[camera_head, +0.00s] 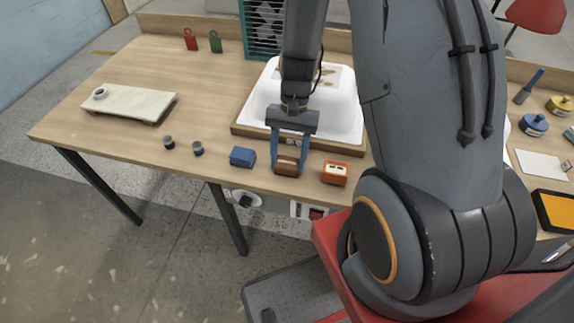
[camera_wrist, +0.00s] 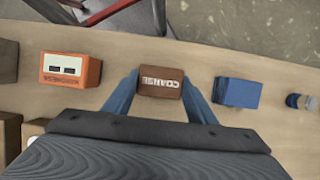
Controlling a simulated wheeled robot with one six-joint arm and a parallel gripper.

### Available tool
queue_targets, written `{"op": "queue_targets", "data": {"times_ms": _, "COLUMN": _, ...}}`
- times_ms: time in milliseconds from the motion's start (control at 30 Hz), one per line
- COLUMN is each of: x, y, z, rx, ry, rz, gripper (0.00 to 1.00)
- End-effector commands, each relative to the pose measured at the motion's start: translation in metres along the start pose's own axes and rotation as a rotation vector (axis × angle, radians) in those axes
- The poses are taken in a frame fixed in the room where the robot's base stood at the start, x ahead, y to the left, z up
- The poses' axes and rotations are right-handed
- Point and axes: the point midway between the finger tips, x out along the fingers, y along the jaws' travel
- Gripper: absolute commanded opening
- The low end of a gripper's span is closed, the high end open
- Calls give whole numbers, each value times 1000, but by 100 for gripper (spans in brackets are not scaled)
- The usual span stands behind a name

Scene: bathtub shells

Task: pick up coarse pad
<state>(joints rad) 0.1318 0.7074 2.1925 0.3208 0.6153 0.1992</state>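The coarse pad (camera_head: 287,165) is a small brown block near the front edge of the wooden table. In the wrist view the brown pad (camera_wrist: 161,83) shows pale lettering that reads as "COARSE", upside down. My gripper (camera_head: 288,168) points down over it, with one blue finger on each side of the pad. In the wrist view my gripper (camera_wrist: 160,92) has its fingers spread to the pad's left and right ends. The fingers look very close to the pad's ends. Whether they touch it I cannot tell. The pad appears to rest on the table.
A blue block (camera_head: 243,157) stands left of the pad and an orange-and-white block (camera_head: 335,173) right of it. Two small dark jars (camera_head: 168,143) (camera_head: 198,148) are farther left. A white tub shell (camera_head: 343,112) on a wooden base (camera_head: 240,131) stands behind.

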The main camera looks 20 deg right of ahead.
Motion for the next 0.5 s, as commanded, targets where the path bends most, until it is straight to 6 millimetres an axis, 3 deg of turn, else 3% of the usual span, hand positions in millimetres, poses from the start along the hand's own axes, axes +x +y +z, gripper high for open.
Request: {"op": "queue_targets", "data": {"times_ms": 500, "x": -11, "y": -1, "z": 3, "rx": -2, "ry": 2, "rz": -1, "gripper": 29}}
